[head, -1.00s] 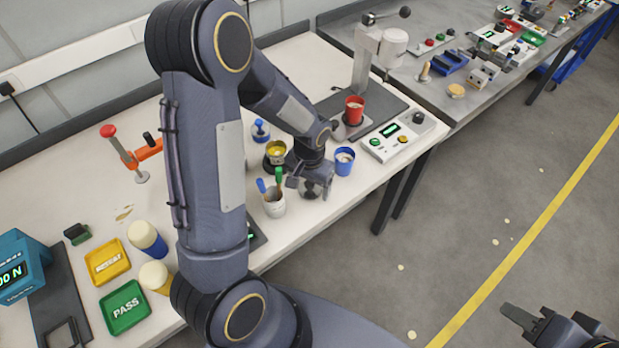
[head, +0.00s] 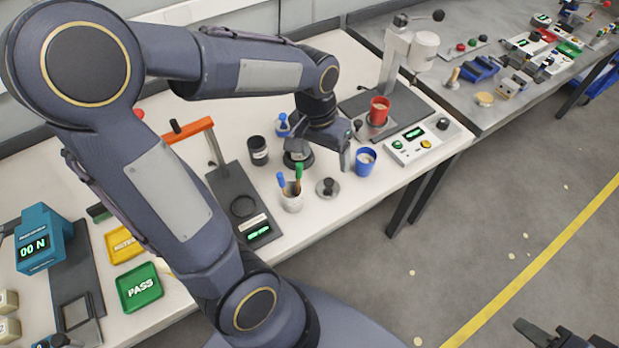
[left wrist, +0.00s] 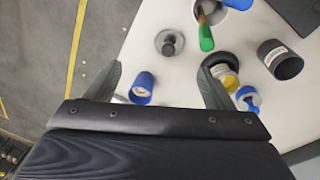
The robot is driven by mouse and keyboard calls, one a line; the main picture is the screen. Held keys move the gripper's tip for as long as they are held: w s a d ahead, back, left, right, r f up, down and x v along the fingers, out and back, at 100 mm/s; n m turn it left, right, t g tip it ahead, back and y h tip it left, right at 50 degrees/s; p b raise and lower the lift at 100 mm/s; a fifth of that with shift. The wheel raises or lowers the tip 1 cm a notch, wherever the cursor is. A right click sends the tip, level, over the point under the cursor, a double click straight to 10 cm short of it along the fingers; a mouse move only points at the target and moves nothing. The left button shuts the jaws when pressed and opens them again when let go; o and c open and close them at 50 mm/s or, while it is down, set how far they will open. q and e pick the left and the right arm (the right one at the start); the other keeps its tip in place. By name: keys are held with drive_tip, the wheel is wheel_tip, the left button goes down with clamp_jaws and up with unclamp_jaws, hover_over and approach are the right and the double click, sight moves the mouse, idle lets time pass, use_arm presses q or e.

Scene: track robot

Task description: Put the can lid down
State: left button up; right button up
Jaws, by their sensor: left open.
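The can lid (head: 327,188), a grey disc with a dark knob, lies flat on the white bench between the cup of brushes and the blue cup. It also shows in the left wrist view (left wrist: 168,43), beyond the fingertips. My left gripper (head: 322,163) is open and empty just behind the lid, apart from it. Its two spread fingers show in the left wrist view (left wrist: 160,88). A can with yellow contents (left wrist: 226,76) stands by the right-hand finger there. In the head view, the gripper partly hides it. My right gripper (head: 540,332) is partly visible at the bottom right, away from the bench.
The white cup of brushes (head: 291,199), blue cup (head: 365,162), blue-capped bottle (head: 283,124) and black container (head: 258,151) stand close around. A red cup (head: 379,111) is under the press behind. Bare bench (head: 338,212) lies in front of the lid.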

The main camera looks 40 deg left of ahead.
use_arm(q)
drive_tip(key=s+d+r+t+h, duration=0.1)
drive_tip(key=s+d+r+t, duration=0.1)
drive_tip(key=s, duration=0.4)
drive_tip(key=s+d+r+n+t+h, duration=0.1)
drive_tip(key=s+d+r+t, duration=0.1)
drive_tip(key=s, duration=0.5)
drive_tip(key=shift+s+r+t+h, duration=0.25)
drive_tip(key=shift+r+t+h, duration=0.05)
drive_tip(key=shift+r, duration=0.1)
drive_tip(key=shift+r, duration=0.1)
